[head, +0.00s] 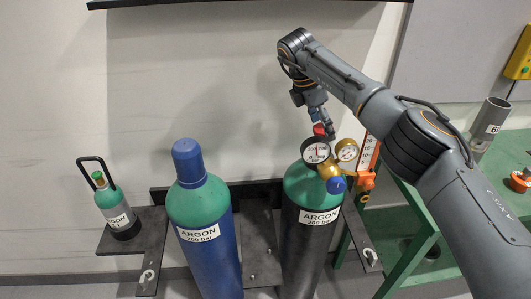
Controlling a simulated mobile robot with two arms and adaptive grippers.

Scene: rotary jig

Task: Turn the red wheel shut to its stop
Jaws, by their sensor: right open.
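The red wheel (319,130) shows only in part, behind the gauges at the top of the right-hand black cylinder (303,243) with a green shoulder. My right gripper (328,131) points down at the wheel, with its fingers beside or over it. The fingers look apart, and I cannot tell whether they touch the wheel. A brass regulator (328,170) with two round gauges and a blue knob (336,185) sits in front of the wheel. My left gripper is not in view.
A blue capped argon cylinder (205,240) stands to the left, and a small argon bottle (115,208) with a handle sits on a dark shelf further left. A green table (460,170) stands on the right. An orange holder (366,180) is close beside the regulator.

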